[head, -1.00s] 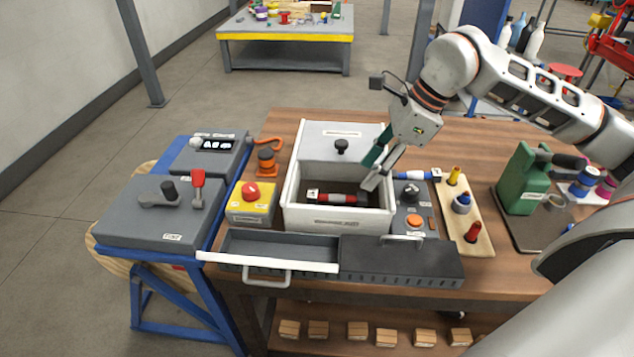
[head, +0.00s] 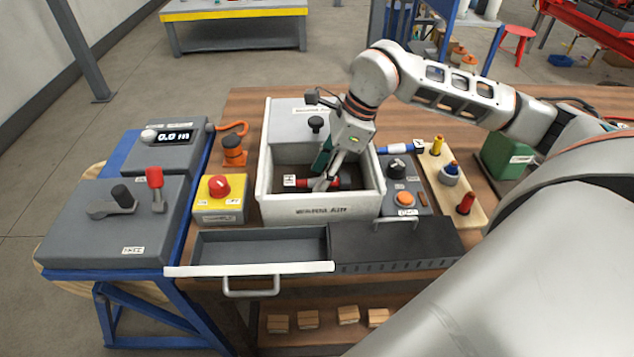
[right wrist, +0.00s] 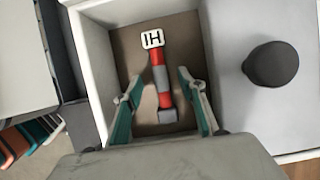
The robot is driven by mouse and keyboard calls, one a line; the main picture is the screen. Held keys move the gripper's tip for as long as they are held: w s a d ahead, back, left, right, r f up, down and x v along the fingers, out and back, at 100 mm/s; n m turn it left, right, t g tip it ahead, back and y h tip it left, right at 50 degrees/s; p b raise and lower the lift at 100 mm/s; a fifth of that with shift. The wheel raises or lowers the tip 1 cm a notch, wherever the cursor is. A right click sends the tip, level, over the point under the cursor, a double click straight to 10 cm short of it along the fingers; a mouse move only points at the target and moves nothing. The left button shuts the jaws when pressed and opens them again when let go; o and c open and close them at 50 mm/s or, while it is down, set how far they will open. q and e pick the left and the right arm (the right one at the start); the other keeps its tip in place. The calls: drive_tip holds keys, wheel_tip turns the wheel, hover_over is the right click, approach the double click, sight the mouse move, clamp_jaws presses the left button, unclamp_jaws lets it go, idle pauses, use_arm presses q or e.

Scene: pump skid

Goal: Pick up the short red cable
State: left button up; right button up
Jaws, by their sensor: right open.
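The short red cable (head: 303,182) lies on the floor of the white open box (head: 320,212). It has red and grey bands and a white tag. In the right wrist view the cable (right wrist: 161,75) lies between the two fingers, with its tag end toward the top. My right gripper (head: 322,184) reaches down into the box at the cable and hides part of it. In the right wrist view the right gripper (right wrist: 163,88) is open, with a finger on each side of the cable and gaps showing. My left gripper is out of view.
A lid with a black knob (head: 316,124) is behind the box. A yellow box with a red button (head: 220,188) stands left, a grey control box (head: 405,190) right. An open drawer (head: 262,250) is in front. A blue cable (head: 398,149) lies behind the control box.

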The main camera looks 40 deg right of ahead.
drive_tip(key=shift+w+a+f, duration=0.1)
drive_tip(key=shift+f, duration=0.3)
drive_tip(key=shift+f, duration=0.25)
idle(0.4)
drive_tip(key=c, duration=1.1)
